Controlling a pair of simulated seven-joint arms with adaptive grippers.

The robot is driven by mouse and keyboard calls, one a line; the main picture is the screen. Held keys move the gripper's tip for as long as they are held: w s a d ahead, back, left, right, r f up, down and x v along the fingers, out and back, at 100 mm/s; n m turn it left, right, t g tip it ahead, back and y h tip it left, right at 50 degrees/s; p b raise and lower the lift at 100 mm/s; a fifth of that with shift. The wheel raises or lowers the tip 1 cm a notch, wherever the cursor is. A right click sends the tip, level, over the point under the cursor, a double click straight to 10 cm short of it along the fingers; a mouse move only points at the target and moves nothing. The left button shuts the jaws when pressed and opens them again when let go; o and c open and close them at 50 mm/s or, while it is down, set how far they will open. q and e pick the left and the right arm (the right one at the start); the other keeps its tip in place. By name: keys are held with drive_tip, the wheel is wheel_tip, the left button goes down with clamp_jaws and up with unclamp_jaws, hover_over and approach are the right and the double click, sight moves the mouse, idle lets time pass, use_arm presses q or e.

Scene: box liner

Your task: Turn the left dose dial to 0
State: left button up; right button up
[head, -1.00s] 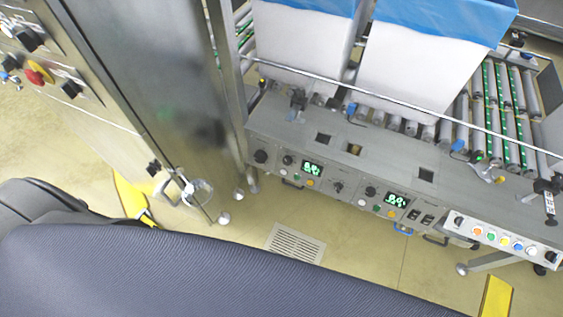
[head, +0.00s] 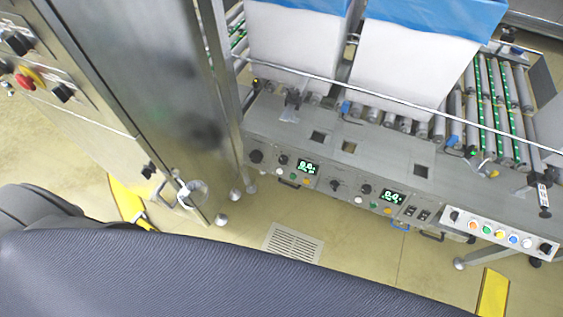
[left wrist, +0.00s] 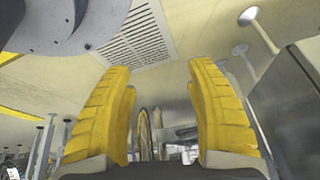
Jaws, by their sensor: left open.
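The control panel on the front of the box machine shows in the head view. Its left green display (head: 308,167) has a small black dial (head: 283,159) to its left and another black knob (head: 335,186) to its right. A larger black knob (head: 256,156) sits at the panel's left end. I cannot tell which one is the left dose dial, nor read their settings. My left gripper (left wrist: 160,70) is open and empty in the left wrist view, its yellow fingers spread over floor and machine legs. It is outside the head view. My right gripper is in neither view.
A right display (head: 393,197) and a row of coloured buttons (head: 500,235) continue along the panel. A tall steel cabinet (head: 150,85) stands at the left. Two lined boxes (head: 405,75) stand on the rollers. The floor around the grate (head: 293,243) is clear.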

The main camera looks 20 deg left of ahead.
use_arm(q)
drive_tip(key=w+d+r+m+t+h, duration=0.1)
drive_tip(key=w+r+t, duration=0.2)
drive_tip(key=w+r, duration=0.5)
drive_tip(key=w+d+r+m+t, duration=0.2)
drive_tip(key=w+r, duration=0.4)
drive_tip(key=w, duration=0.3)
drive_tip(key=m+t, duration=0.5)
approach(282, 162)
drive_tip(key=shift+h, duration=0.3)
drive_tip(key=x, duration=0.9)
drive_tip(key=shift+w+a+f, duration=0.1)
drive_tip(key=shift+w+a, duration=0.1)
drive_tip(key=shift+w, duration=0.25)
drive_tip(key=shift+c, duration=0.4)
clamp_jaws()
